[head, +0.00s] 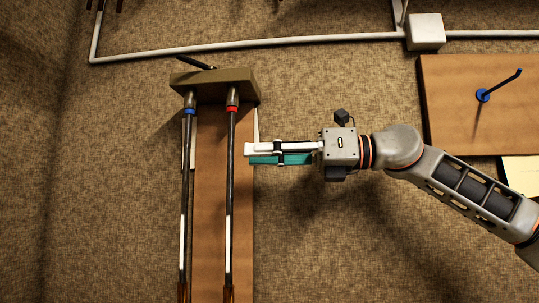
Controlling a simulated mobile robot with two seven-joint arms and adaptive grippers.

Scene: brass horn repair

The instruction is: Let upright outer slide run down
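Two long thin upright tubes, likely the slide's legs, run down from a brown block (214,86) at the upper left-centre. One tube (185,205) has a blue collar, the other (230,200) a red collar. Both are dark with bright shiny stretches, and brassy near the lower picture edge, where they are cut off. I cannot tell inner from outer slide. My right gripper (250,153) comes in from the right, level, its tips just right of the red-collared tube. Its white and teal fingers lie close together in this view; their gap cannot be judged. My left gripper is out of view.
A brown upright board (208,235) stands behind the tubes. A pale rail (250,45) crosses the top and carries a white box (426,31). A wooden panel (470,120) with a blue-based peg (483,96) is at right. The carpet-like surface below my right arm is clear.

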